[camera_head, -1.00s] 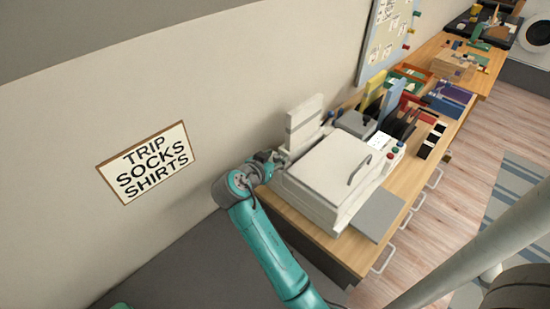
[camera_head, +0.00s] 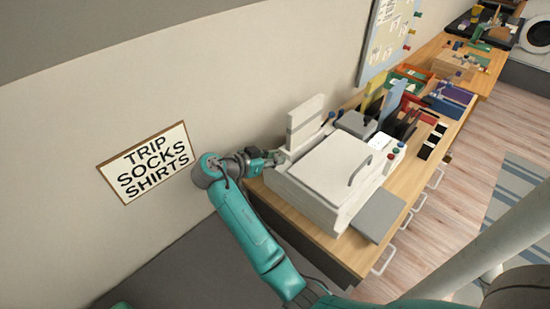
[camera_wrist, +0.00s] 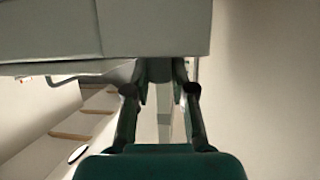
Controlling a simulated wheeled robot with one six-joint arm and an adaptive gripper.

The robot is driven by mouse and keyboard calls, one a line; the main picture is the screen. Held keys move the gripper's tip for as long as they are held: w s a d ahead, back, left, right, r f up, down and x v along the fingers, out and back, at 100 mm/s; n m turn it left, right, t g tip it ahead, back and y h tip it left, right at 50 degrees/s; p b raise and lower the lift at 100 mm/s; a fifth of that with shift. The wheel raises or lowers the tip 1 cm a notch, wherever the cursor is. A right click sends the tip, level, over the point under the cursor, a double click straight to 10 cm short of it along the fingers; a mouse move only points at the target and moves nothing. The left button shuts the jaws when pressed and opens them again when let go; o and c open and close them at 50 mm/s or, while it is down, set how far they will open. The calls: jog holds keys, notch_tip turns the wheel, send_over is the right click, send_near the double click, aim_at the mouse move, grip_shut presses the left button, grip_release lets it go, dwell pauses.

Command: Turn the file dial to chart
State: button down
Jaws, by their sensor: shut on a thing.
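A white printer-like machine (camera_head: 325,170) with a grey handle on its lid stands on the wooden counter. My gripper (camera_head: 277,157) is at its left side, close to the wall. In the wrist view my gripper (camera_wrist: 161,85) has its fingertips under the pale machine body (camera_wrist: 50,30). It is shut on a small part there, taken to be the file dial; that part is mostly hidden by the fingers and the machine. No marking or pointer on the dial, such as chart, can be read in either view.
Coloured buttons (camera_head: 393,152) and a white label (camera_head: 380,141) sit at the machine's right end. A grey panel (camera_head: 377,215) is in front. Folders (camera_head: 390,97) stand behind. The wall sign (camera_head: 149,163) reads TRIP SOCKS SHIRTS. The wall is close beside my arm.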

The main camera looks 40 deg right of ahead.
dwell(0.3)
jog(key=c, duration=1)
grip_release()
jog(key=v, duration=1.2)
